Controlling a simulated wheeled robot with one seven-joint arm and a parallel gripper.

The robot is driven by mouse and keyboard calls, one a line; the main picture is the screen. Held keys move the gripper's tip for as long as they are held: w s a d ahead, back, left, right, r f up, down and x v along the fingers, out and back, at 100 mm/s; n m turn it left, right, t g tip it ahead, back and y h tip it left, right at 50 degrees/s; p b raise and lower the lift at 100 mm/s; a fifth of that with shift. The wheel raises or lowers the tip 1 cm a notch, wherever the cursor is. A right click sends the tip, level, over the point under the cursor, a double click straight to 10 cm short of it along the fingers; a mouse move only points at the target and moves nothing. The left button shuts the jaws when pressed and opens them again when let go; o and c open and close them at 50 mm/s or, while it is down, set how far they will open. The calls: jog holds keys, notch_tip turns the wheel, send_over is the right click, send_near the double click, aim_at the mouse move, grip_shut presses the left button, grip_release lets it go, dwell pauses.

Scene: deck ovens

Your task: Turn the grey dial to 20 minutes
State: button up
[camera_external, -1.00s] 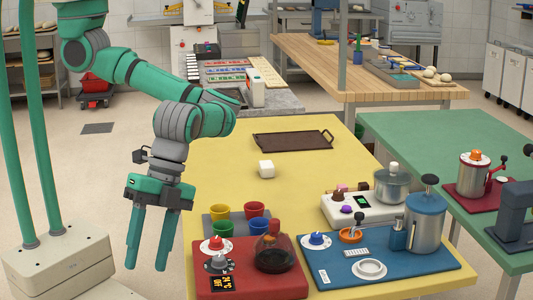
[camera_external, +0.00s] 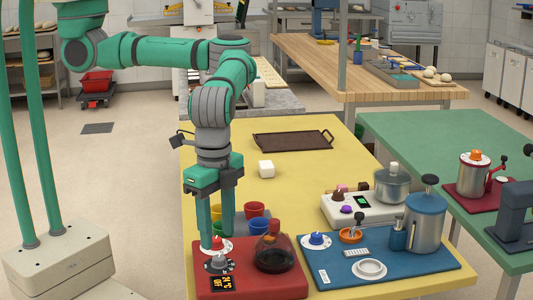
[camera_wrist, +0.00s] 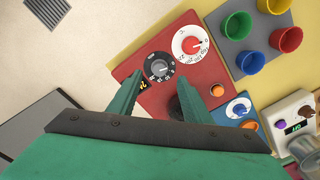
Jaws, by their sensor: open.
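The grey dial (camera_external: 218,263) sits on the red base (camera_external: 285,288), in front of a red knob on a white scale disc (camera_external: 216,245). In the wrist view, the grey dial (camera_wrist: 160,67) has a dark scale ring with white marks, too small to read. My gripper (camera_external: 216,240) points down over the left part of the red base, open and empty. In the wrist view, my gripper's fingertips (camera_wrist: 167,76) lie on either side of the grey dial's near edge, with a gap to it. Their exact height above it cannot be told.
A dark round pot (camera_external: 275,258) stands on the red base, right of the dials. Several coloured cups (camera_external: 254,210) stand behind it. A blue board (camera_external: 340,270) with a blue knob and canister is to the right. The yellow table is mostly clear farther back.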

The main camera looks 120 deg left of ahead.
aim_at(219, 257)
jog(key=shift+f, duration=2.8)
jog(key=c, duration=1.1)
jog(key=shift+o, duration=0.2)
